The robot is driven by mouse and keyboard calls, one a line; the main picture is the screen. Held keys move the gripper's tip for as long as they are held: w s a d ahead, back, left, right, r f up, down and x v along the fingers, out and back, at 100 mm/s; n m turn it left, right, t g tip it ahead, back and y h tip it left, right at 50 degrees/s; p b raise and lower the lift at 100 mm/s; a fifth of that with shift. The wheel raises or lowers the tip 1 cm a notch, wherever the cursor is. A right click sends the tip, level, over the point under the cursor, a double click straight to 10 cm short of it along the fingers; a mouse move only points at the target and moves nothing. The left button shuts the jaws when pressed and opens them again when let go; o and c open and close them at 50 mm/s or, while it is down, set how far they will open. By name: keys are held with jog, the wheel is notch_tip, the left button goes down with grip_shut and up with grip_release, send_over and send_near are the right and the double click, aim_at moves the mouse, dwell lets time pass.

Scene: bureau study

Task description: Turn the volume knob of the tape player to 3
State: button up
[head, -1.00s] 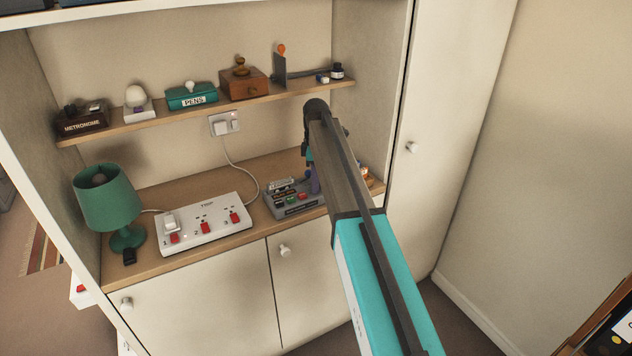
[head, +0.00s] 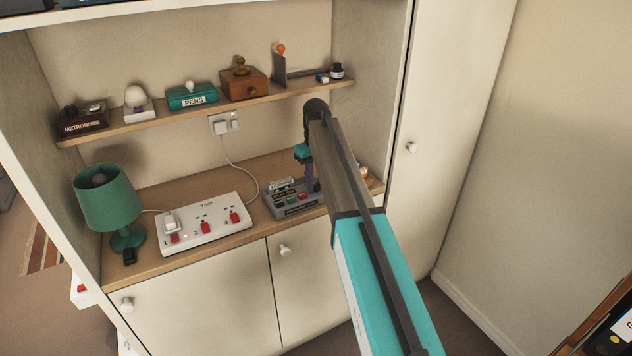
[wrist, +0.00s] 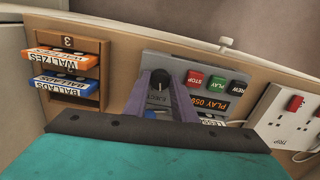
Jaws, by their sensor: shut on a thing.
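The tape player (head: 297,209) is a grey box on the desk, partly hidden by my arm in the head view. In the wrist view its grey panel (wrist: 200,66) shows STOP, PLAY and REW buttons and a display reading PLAY 059. The volume knob (wrist: 159,80) is round and dark with a pale pointer mark; I cannot read which number it points to. My gripper (wrist: 160,85) has its two purple fingers on either side of the knob, shut on it. In the head view the purple fingers (head: 313,178) reach down to the player's right part.
A white power strip (head: 205,224) with red switches and a green lamp (head: 107,200) stand left of the player. A wooden rack (wrist: 88,68) of tapes stands beside the player. A shelf (head: 205,108) with several objects runs above.

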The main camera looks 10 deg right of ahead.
aim_at(316, 185)
jog(key=m, duration=0.6)
jog(key=shift+m, duration=0.3)
dwell(0.4)
jog(key=o, duration=1)
jog(key=shift+o, duration=0.2)
jog(key=shift+r, duration=0.15)
notch_tip(316, 185, up, 14)
jog(key=p, duration=0.7)
jog(key=shift+f+p, duration=0.2)
jog(key=shift+p, duration=0.15)
